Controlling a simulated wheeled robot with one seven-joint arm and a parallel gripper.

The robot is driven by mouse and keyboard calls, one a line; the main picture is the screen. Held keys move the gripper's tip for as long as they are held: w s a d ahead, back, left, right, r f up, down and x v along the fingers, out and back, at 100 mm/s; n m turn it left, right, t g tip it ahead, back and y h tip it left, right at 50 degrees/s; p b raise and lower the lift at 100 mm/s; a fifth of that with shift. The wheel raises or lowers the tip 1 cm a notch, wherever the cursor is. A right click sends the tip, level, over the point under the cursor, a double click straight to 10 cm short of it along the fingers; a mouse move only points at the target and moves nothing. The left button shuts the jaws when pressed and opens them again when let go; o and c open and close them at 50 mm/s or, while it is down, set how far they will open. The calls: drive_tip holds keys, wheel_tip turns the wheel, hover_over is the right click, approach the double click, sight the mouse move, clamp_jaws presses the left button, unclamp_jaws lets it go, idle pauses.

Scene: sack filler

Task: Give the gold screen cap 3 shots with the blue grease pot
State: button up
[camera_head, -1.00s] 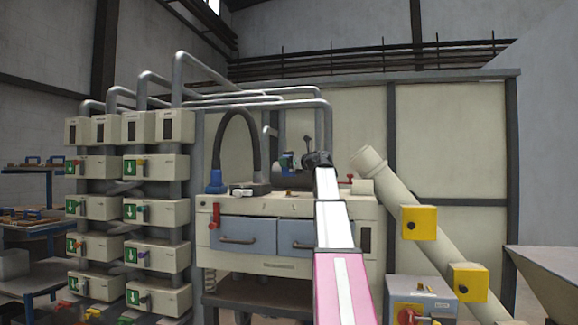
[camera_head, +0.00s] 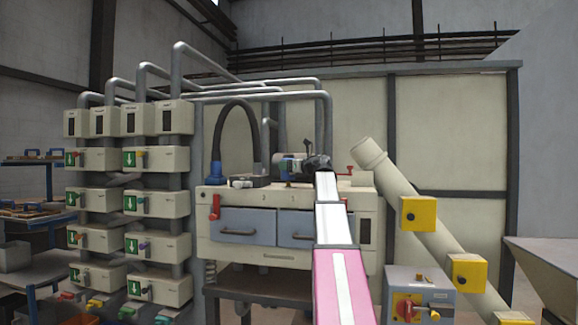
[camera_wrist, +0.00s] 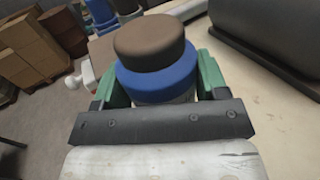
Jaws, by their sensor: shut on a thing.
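My gripper (camera_wrist: 155,90) is shut on the blue grease pot (camera_wrist: 158,76). In the wrist view the pot has a blue collar, a brown round top and a pale lower body between the green fingers. In the head view my gripper (camera_head: 303,163) and the blue of the pot (camera_head: 288,164) show small, just above the cream machine's top (camera_head: 335,191). A tiny gold-brown spot (camera_head: 289,184) lies below the pot on that top; I cannot tell whether it is the gold screen cap. Contact between pot and machine cannot be told.
A black hose with a blue end (camera_head: 215,174) stands left of the gripper. A red-handled fitting (camera_head: 350,171) and a slanted cream pipe (camera_head: 395,190) are to the right. Cream switch boxes (camera_head: 158,202) fill the left. In the wrist view a dark rounded body (camera_wrist: 270,35) is close on the right.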

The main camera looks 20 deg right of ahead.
drive_tip(key=shift+f, duration=0.75)
idle(0.8)
drive_tip(key=shift+r, duration=0.9)
drive_tip(key=shift+f, duration=0.7)
idle(1.4)
drive_tip(key=shift+r, duration=0.65)
drive_tip(key=shift+f, duration=0.9)
idle(1.0)
drive_tip(key=shift+r, duration=0.95)
